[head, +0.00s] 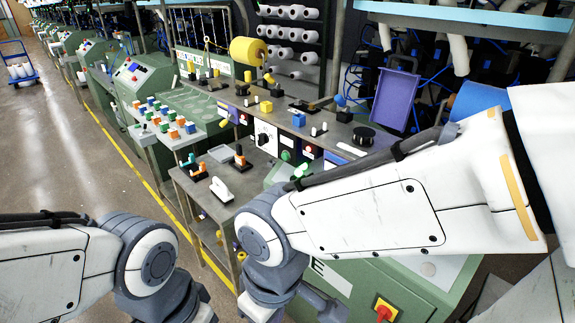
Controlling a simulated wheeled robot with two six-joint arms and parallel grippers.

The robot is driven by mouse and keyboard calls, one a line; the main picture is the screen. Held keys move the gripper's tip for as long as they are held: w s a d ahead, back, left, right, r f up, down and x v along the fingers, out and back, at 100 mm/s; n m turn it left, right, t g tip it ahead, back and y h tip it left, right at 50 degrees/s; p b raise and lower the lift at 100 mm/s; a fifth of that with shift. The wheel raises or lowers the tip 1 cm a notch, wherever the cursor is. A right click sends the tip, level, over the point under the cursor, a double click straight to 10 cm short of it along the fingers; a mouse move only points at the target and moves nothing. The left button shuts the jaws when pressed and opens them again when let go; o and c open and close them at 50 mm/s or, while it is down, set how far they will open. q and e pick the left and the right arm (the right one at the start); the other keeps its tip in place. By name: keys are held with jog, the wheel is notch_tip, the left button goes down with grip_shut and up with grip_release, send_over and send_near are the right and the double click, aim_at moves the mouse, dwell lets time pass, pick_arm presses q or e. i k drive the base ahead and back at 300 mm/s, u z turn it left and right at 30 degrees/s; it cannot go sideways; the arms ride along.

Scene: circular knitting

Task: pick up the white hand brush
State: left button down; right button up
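A white object with a raised handle and a dark underside, which looks like the white hand brush (221,190), lies near the front edge of the low grey table (240,190) left of centre in the head view. My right arm crosses from the right, and its bent joint is just below and right of the brush in the picture. My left arm comes in at the lower left, apart from the brush. Both grippers are outside the view, so their state and any contents are hidden.
Small orange-topped tools (198,171) and a dark tool with an orange part (239,157) stand behind the brush. A grey bench (320,140) with yarn cones and a black disc (363,136) rises behind. A green machine with a red knob (383,312) is front right. Open floor lies left.

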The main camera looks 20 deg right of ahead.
aim_at(219, 189)
jog(key=u, duration=0.45)
jog(key=i, duration=1.45)
jog(key=z, duration=0.2)
